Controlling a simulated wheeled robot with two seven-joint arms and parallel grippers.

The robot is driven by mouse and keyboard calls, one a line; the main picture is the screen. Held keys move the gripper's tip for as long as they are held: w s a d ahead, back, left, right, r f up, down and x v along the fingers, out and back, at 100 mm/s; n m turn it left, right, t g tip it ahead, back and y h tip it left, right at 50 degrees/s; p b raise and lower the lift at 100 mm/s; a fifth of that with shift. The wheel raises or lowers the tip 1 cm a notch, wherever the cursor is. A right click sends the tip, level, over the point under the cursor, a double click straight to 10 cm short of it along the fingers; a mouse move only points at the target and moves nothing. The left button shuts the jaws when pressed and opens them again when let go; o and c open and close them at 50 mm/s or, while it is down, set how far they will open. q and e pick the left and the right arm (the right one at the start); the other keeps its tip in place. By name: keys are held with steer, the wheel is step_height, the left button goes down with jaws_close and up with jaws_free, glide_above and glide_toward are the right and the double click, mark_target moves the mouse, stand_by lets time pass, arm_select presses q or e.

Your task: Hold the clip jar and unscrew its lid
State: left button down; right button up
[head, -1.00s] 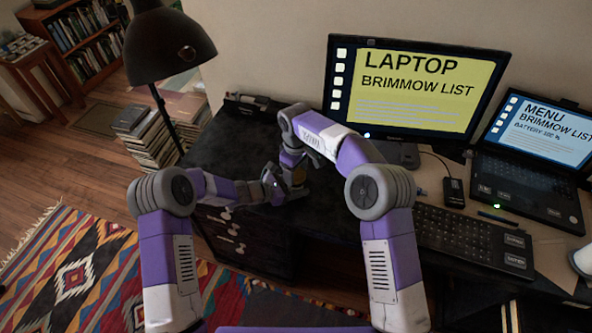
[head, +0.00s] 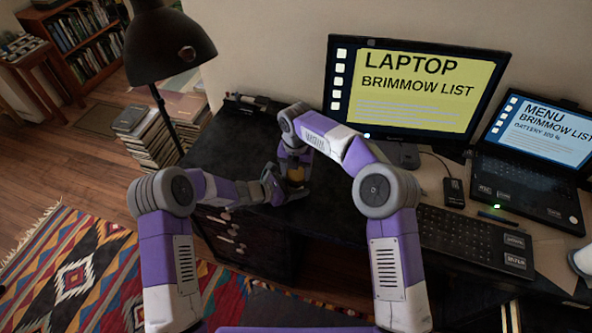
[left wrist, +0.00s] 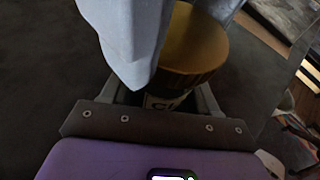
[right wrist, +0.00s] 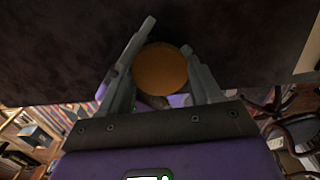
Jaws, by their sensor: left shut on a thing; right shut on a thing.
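The clip jar (left wrist: 166,102) stands upright with a pale label partly readable as "CL". Its wide gold-brown lid (left wrist: 195,42) is on top; in the right wrist view the lid (right wrist: 160,70) shows as a round disc. My left gripper (head: 280,190) is shut on the jar's body from the side, low down, with its fingertips mostly hidden in the left wrist view. My right gripper (right wrist: 166,42) comes from above and is shut on the lid, one finger on each side. It also shows in the head view (head: 294,162). Any gap between lid and jar is too small to tell.
The dark desk (head: 225,150) is clear left of the jar. A black lamp (head: 165,50) stands at the desk's left. A monitor (head: 415,90), keyboard (head: 465,238) and laptop (head: 530,190) are to the right. A small dark holder (head: 245,103) sits at the back.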

mark_target(296, 173)
steer(key=shift+n, duration=1)
steer(key=shift+r, duration=0.15)
steer(key=shift+r, duration=0.95)
steer(key=shift+r, duration=2)
arm_select(q)
steer(key=shift+c, duration=1)
jaws_free()
